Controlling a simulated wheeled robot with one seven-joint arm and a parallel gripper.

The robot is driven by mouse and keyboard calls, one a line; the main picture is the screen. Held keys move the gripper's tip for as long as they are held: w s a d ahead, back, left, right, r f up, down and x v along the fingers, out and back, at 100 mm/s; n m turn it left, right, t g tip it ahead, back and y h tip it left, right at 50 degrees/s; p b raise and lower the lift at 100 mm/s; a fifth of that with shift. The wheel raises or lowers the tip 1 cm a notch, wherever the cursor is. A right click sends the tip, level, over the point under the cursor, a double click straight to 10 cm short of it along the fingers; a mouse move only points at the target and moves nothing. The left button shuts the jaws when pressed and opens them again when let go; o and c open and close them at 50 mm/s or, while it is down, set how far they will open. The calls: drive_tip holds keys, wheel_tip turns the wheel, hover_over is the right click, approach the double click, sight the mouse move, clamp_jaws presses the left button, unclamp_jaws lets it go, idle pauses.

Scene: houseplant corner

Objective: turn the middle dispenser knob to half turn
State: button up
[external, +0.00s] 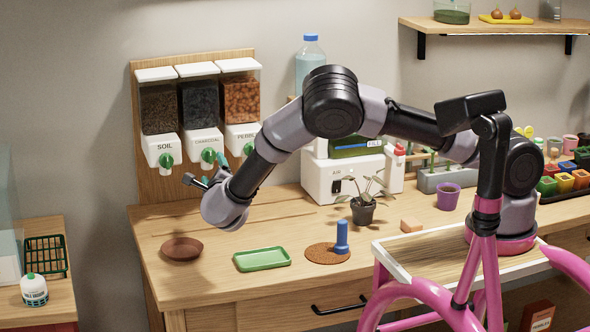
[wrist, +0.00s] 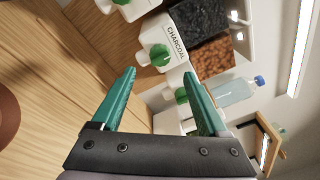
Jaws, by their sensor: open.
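The middle dispenser (external: 203,140), labelled CHARCOAL and filled with dark pieces, hangs on the wooden back board. Its green knob (external: 208,155) is partly beside my gripper in the external view. In the wrist view the green middle knob (wrist: 158,56) shows clearly on its white housing, beyond the fingertips and roughly between them. My gripper (wrist: 160,73) has its two teal fingers wide apart with nothing between them. In the external view my gripper (external: 205,169) is in front of and slightly below the middle knob. Contact with the knob is not visible.
Below are a brown saucer (external: 181,249) and a green tray (external: 262,259). A white machine (external: 322,178) stands to the right.

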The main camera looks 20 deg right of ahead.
sight(210, 158)
drive_tip(key=w, duration=0.5)
drive_tip(key=w+d, duration=0.1)
drive_tip(key=w, duration=0.1)
drive_tip(key=shift+w, duration=0.25)
clamp_jaws()
